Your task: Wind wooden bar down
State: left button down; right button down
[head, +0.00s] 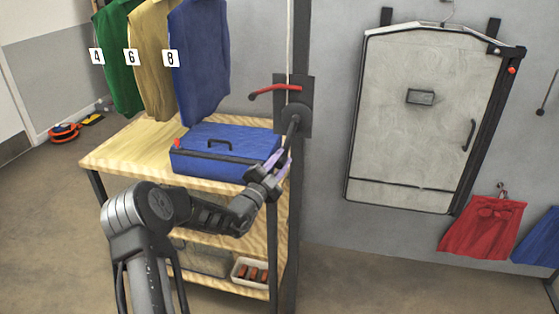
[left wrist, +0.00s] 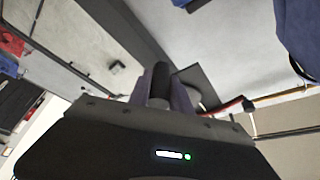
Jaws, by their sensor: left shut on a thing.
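A hand winch with a dark plate (head: 305,92) is fixed to the dark post in the head view. A red lever (head: 270,89) sticks out to its left. A black crank (head: 292,127) hangs down from it. My left gripper (head: 277,165), with purple fingers, is shut on the crank's handle at its lower end. In the left wrist view the dark handle (left wrist: 160,79) stands between the two fingers. A pale line (head: 290,45) runs up from the winch. I cannot make out the wooden bar for certain; the garments' upper ends are cut off. My right gripper is out of view.
A wooden bench (head: 112,152) carries a blue case (head: 225,145) close behind my left arm. Numbered garments (head: 200,60) hang above it. A grey garment bag (head: 415,110) and a red skirt (head: 482,228) hang on the right wall. Floor at right is clear.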

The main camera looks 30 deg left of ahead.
pick_arm(q)
jog(key=c, duration=1.6)
grip_release()
jog(key=shift+w+d+r, duration=0.2)
jog(key=shift+d+r, duration=0.1)
jog(key=shift+r, duration=0.1)
jog(key=o, duration=0.4)
jog(key=shift+w+f, duration=0.1)
jog(key=shift+w, duration=0.05)
jog(key=shift+f, duration=0.15)
jog(key=shift+s+a+f, duration=0.1)
jog(key=shift+s+f, duration=0.05)
jog(key=shift+s, duration=0.15)
jog(key=b+v, duration=0.1)
jog(key=v, duration=0.6)
jog(key=shift+s, duration=0.15)
